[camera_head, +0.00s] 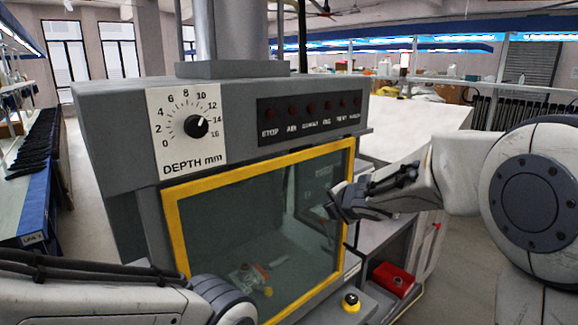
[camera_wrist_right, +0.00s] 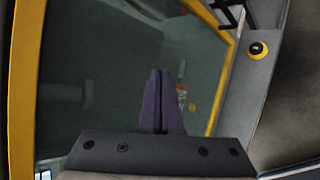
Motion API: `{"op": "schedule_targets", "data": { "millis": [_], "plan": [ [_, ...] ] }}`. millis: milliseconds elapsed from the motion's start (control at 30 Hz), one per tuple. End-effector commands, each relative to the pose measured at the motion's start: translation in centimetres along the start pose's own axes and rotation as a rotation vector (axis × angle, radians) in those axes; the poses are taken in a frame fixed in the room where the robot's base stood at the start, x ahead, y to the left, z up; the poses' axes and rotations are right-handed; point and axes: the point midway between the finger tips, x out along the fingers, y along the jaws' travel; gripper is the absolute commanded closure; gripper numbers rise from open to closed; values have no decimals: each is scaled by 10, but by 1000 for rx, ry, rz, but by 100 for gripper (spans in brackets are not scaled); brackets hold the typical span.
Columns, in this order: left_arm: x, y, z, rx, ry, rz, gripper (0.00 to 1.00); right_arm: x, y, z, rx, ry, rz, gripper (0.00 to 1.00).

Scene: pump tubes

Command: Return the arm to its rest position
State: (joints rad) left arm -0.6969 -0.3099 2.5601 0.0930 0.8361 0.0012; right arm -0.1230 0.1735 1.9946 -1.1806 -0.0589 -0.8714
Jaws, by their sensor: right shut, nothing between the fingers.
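My right arm comes in from the right in the head view, and its gripper (camera_head: 338,208) is in front of the yellow-framed window (camera_head: 172,222) of a grey machine. The gripper overlaps the window's right frame; I cannot tell whether it touches. In the right wrist view the two purple fingers (camera_wrist_right: 158,78) are together with nothing between them, in front of the dark glass. My left arm (camera_head: 100,298) lies along the bottom left of the head view, and its gripper is out of view.
The machine carries a depth dial (camera_head: 196,127) and a labelled indicator panel (camera_head: 310,115). A black knob on a yellow base (camera_head: 350,302) is on the ledge below the window. A red box (camera_head: 393,279) sits low at right. Small blurred items show behind the glass.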

Motion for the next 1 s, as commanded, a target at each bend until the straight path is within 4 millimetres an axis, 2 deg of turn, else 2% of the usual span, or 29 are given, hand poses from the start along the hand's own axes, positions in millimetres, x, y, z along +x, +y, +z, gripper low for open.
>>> {"op": "schedule_targets", "data": {
  "millis": [33, 67, 167, 200, 400, 500, 600, 700, 800, 1000],
  "plan": [
    [1, 0, 0, 0, 0, 0, 50, -17, -8, -24, 164, -5, -47, 100],
    [1, 0, 0, 0, 0, 0, 50, -26, -16, -36, 269, -13, -85, 100],
    [2, 0, 0, 0, 0, 0, 50, -62, -53, -82, 609, -36, -237, 100],
    [2, 0, 0, 0, 0, 0, 50, -79, -71, -102, 735, -47, -310, 100],
    [3, 0, 0, 0, 0, 0, 50, -164, -155, -188, 1199, -133, -684, 100],
    [4, 0, 0, 0, 0, 0, 50, -202, -186, -218, 1333, -187, -846, 100],
    [4, 0, 0, 0, 0, 0, 50, -231, -206, -238, 1416, -235, -964, 100],
    [4, 0, 0, 0, 0, 0, 50, -247, -217, -248, 1458, -265, -1032, 100],
    [4, 0, 0, 0, 0, 0, 50, -253, -221, -251, 1473, -278, -1057, 100],
    [4, 0, 0, 0, 0, 0, 50, -252, -220, -251, 1474, -279, -1057, 100]
  ]
}}
